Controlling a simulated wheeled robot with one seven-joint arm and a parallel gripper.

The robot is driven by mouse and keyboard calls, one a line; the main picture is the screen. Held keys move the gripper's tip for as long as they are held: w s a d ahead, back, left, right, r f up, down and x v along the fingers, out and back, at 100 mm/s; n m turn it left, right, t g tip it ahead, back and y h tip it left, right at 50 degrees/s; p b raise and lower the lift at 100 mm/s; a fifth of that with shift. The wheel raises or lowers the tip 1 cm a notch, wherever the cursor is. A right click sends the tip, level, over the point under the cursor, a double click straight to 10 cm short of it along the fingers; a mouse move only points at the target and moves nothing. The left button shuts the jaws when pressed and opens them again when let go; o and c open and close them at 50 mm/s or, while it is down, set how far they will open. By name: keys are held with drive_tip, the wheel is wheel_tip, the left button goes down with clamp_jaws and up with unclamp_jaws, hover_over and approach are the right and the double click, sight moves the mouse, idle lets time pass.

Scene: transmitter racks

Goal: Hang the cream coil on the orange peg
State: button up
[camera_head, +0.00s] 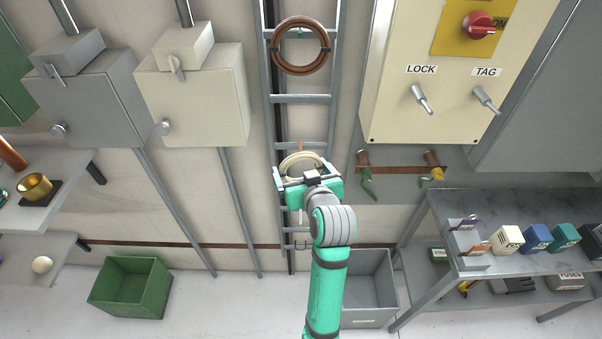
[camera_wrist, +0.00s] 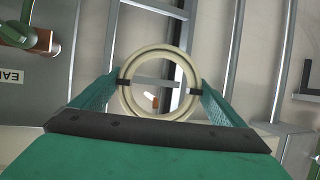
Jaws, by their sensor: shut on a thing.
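The cream coil (camera_head: 300,160) is a ring with dark bands on two sides. It also shows in the wrist view (camera_wrist: 126,102), upright and facing the camera. My gripper (camera_head: 303,172) is shut on it, with one green finger at each side near the bands. An orange peg (camera_wrist: 154,102) with a pale tip shows through the lower part of the coil's opening in the wrist view. In the head view an orange-brown peg (camera_head: 301,146) shows just above the coil's top edge. I cannot tell whether the coil is around the peg or only in front of it.
A grey ladder rack (camera_head: 303,98) stands behind the coil. A brown coil (camera_head: 272,47) hangs higher on it. A cream switch cabinet (camera_head: 390,110) and pipe stubs (camera_head: 365,172) are to the right. A grey bin (camera_head: 372,280) and a green bin (camera_head: 130,287) stand below.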

drive_tip(key=shift+w+f, duration=0.15)
drive_tip(key=shift+w, duration=0.9)
drive_tip(key=shift+w+f, duration=0.15)
drive_tip(key=shift+w, duration=0.85)
drive_tip(key=shift+w+f, duration=0.1)
drive_tip(key=shift+a, duration=0.1)
